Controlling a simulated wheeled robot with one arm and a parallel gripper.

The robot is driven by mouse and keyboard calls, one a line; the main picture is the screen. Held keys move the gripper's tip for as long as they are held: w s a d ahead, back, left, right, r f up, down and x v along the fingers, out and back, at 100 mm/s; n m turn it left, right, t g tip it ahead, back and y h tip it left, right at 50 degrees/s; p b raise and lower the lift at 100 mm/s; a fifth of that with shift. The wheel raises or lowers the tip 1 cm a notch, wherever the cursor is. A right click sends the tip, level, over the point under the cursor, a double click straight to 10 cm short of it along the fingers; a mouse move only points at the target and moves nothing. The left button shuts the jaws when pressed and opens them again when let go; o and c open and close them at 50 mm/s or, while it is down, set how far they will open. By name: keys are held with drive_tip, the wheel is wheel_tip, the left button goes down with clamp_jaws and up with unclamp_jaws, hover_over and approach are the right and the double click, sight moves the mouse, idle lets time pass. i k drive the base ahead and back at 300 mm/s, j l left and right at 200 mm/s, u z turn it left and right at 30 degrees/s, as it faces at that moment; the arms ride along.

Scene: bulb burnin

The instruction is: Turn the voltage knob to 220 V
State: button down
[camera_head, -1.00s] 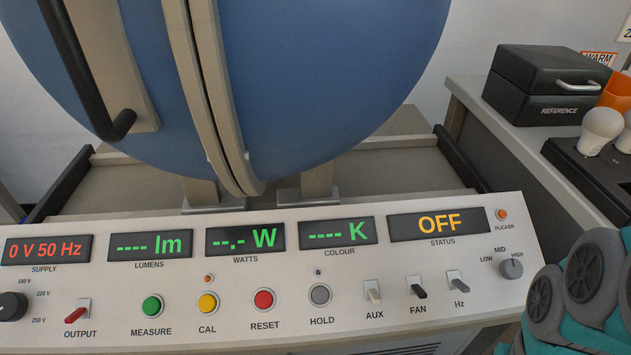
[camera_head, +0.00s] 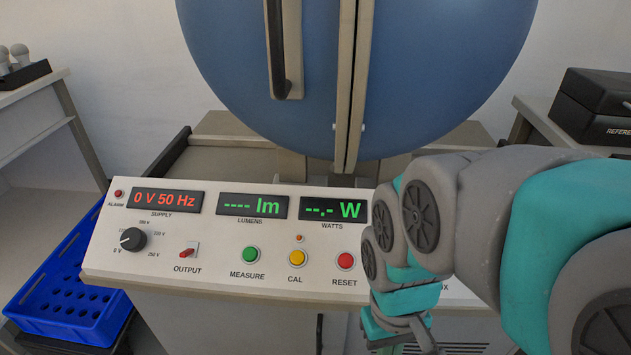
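The black voltage knob (camera_head: 133,239) is at the left end of the sloped control panel (camera_head: 205,257). Labels around it include 0 V at lower left, 220 V at upper right and 250 V at lower right. A small pale mark shows on its left side; I cannot tell exactly which label it points at. The supply display (camera_head: 153,201) above reads 0 V 50 Hz in red. My gripper (camera_head: 405,337) is at the bottom edge, right of the knob and well apart from it. Its fingertips are cut off or hidden, so its opening is unclear.
The red OUTPUT switch (camera_head: 188,251) sits close right of the knob, then the green MEASURE (camera_head: 251,254), yellow CAL (camera_head: 297,258) and red RESET (camera_head: 345,261) buttons. A blue sphere (camera_head: 420,80) stands behind. A blue crate (camera_head: 75,312) is at lower left. My arm hides the panel's right part.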

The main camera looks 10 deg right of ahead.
sight(133, 239)
drive_tip(key=k+j+u, duration=0.15)
drive_tip(key=u, duration=0.35)
drive_tip(key=k+j+u, duration=0.1)
drive_tip(key=j+u, duration=0.2)
drive_tip(key=u, duration=0.2)
